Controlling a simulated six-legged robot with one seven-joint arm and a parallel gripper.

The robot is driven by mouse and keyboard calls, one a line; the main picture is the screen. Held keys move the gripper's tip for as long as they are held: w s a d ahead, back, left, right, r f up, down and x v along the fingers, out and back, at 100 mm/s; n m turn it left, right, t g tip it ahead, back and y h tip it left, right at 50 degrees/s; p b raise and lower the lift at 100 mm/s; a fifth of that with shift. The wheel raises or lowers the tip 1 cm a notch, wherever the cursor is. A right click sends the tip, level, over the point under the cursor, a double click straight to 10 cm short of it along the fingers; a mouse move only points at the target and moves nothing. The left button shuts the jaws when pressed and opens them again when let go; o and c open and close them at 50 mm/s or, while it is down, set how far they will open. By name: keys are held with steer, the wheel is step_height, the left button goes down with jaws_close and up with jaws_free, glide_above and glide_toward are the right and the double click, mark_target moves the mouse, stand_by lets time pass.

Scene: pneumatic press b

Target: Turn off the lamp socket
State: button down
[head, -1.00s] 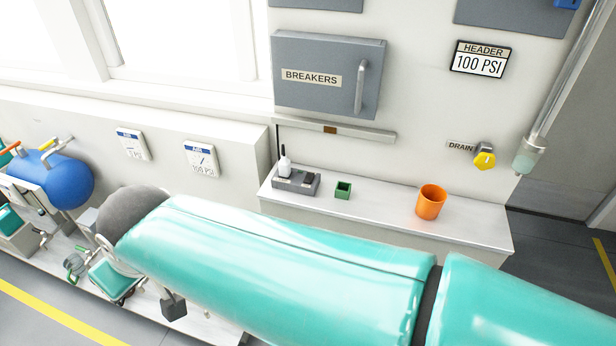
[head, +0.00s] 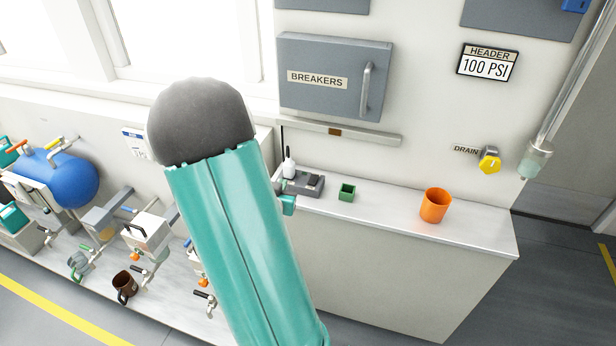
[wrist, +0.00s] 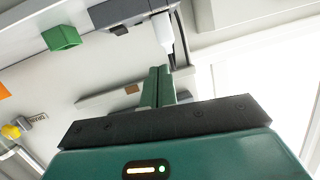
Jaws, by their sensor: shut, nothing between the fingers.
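A low grey block (head: 308,184) sits at the left end of the white counter, with an upright white piece (head: 289,167) on it. It looks like a socket unit and may be the lamp socket, but no label or switch position is readable. The block also shows at the top of the wrist view (wrist: 120,14), with the white piece (wrist: 163,30) beside it. My gripper (wrist: 161,72) is shut and empty in the wrist view, its tips just below the white piece in the picture; contact cannot be told. In the head view my arm mostly hides it.
A green box (head: 347,193) and an orange cup (head: 435,206) stand on the counter (head: 480,235). Above are a wall strip (head: 365,136) with a brown patch and the breakers cabinet (head: 335,78). A brown mug (head: 125,285) and valves stand lower left.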

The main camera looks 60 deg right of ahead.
steer(key=s+d, duration=0.1)
steer(key=s+d+g+h, duration=0.1)
steer(key=s, duration=0.1)
steer(key=s+d+h, duration=0.1)
steer(key=s, duration=0.1)
steer(key=shift+f+m+g, duration=0.4)
glide_above(313, 183)
steer(key=a, duration=0.1)
steer(key=shift+s+a+f, duration=0.15)
steer(key=shift+f, duration=0.45)
steer(key=f, duration=0.1)
steer(key=d+f, duration=0.1)
steer(key=f, duration=0.1)
steer(key=shift+d+f, duration=0.1)
steer(key=shift+f, duration=0.4)
